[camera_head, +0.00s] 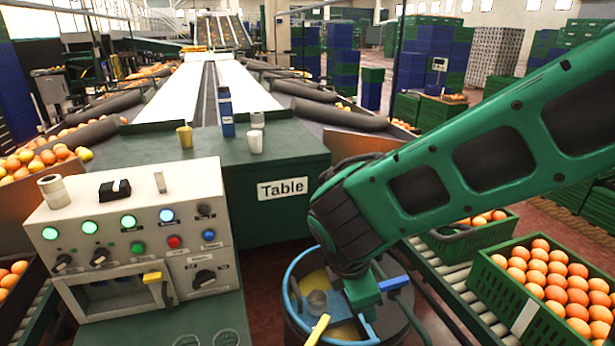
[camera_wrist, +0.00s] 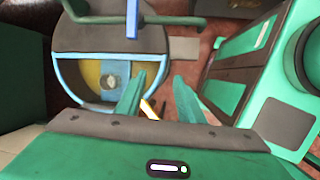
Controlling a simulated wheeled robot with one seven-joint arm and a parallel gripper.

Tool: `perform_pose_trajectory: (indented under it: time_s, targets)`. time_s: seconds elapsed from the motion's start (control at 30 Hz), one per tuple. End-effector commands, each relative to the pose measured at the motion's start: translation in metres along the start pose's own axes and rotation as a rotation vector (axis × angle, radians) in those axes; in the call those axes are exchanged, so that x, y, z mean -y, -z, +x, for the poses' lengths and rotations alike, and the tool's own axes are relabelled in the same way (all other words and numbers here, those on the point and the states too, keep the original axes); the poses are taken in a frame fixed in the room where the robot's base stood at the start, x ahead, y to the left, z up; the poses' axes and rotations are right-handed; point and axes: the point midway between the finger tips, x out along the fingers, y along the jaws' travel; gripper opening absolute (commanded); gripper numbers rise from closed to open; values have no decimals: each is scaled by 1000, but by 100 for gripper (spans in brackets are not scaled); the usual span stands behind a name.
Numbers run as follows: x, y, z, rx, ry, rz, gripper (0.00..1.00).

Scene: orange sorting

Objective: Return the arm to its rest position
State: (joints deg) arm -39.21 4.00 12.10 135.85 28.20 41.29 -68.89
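My green arm reaches in from the right in the head view, bent down over a round bin (camera_head: 290,290) with a blue rim. My gripper (camera_wrist: 158,78) shows two green fingers apart, with nothing between them but floor and the bin's side behind. In the head view only part of the gripper (camera_head: 362,292) shows, low over or beside the bin's right part; I cannot tell if it touches. In the wrist view the bin (camera_wrist: 57,75) has a half-round opening with yellow and a grey round item (camera_wrist: 110,82) inside. A yellow piece (camera_head: 318,328) sticks up at its front.
A green table (camera_head: 285,215) carries cups and a blue carton (camera_head: 226,112). A control panel (camera_head: 130,235) with lit buttons stands at left. Green crates of oranges (camera_head: 522,320) sit on a roller conveyor (camera_head: 440,290) at right. The conveyor runs close beside the bin.

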Motion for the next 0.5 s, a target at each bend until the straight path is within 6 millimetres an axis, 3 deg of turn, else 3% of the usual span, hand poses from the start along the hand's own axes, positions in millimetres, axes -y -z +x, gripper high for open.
perform_pose_trajectory:
  time_s: [0.03,0.2,0.37,0.5]
  targets:
    - [0,-31,1,1,24,139,34]
    - [19,-112,4,4,106,580,34]
    - [52,-176,3,8,183,992,34]
    - [89,-219,1,11,250,1350,34]
